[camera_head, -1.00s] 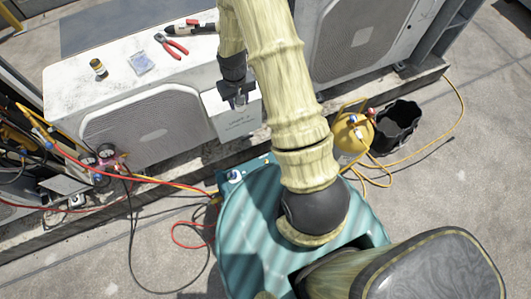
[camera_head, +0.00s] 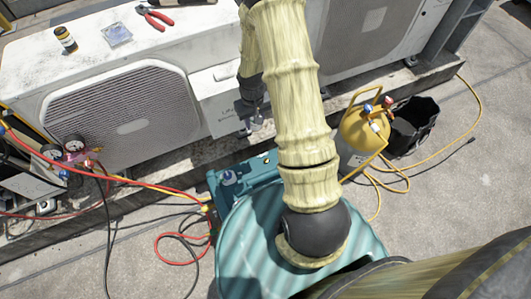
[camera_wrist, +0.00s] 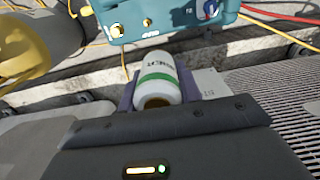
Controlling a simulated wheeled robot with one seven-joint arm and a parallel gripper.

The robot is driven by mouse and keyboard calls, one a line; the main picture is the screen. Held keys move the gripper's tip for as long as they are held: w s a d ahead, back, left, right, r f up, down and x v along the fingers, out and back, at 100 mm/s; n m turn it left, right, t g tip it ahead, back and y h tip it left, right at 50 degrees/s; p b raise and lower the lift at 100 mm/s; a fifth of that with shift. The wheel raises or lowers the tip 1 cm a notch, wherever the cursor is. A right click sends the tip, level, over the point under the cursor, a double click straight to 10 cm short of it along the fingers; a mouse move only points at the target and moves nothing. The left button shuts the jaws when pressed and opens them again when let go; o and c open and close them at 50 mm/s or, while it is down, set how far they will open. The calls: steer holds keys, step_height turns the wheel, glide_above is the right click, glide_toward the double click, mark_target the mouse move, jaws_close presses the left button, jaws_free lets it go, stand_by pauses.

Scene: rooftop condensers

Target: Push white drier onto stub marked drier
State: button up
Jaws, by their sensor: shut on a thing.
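The white drier (camera_wrist: 156,74) is a short white cylinder with a green band and dark print. In the wrist view its near end is an open, brownish ring. My gripper (camera_wrist: 158,88) is shut on it, with a finger on either side. In the head view my gripper (camera_head: 252,112) is low beside the white service box (camera_head: 218,100) on the condenser's right end. The drier cannot be made out there. I cannot make out the stub marked drier in either view; the gripper and arm block part of that area.
The white condenser (camera_head: 125,110) has a jar (camera_head: 66,38), a packet (camera_head: 117,34) and red pliers (camera_head: 155,17) on top. A teal machine (camera_head: 240,175) stands in front. A yellow-topped cylinder (camera_head: 365,130) and black bucket (camera_head: 415,125) stand right. Hoses cross the floor.

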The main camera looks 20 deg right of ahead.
steer(key=s+d+f+b, duration=0.1)
steer(key=d+f+b, duration=0.2)
steer(key=f+b, duration=1.2)
steer(key=shift+s+d+f, duration=0.15)
steer(key=shift+s+f, duration=0.15)
steer(key=shift+f, duration=0.65)
steer(key=shift+f, duration=0.15)
step_height(320, 180, down, 5)
steer(key=b, duration=0.5)
steer(key=shift+r, duration=0.25)
steer(key=shift+p, duration=0.45)
steer(key=shift+f+b, duration=0.55)
steer(key=shift+f, duration=0.8)
stand_by(0.9)
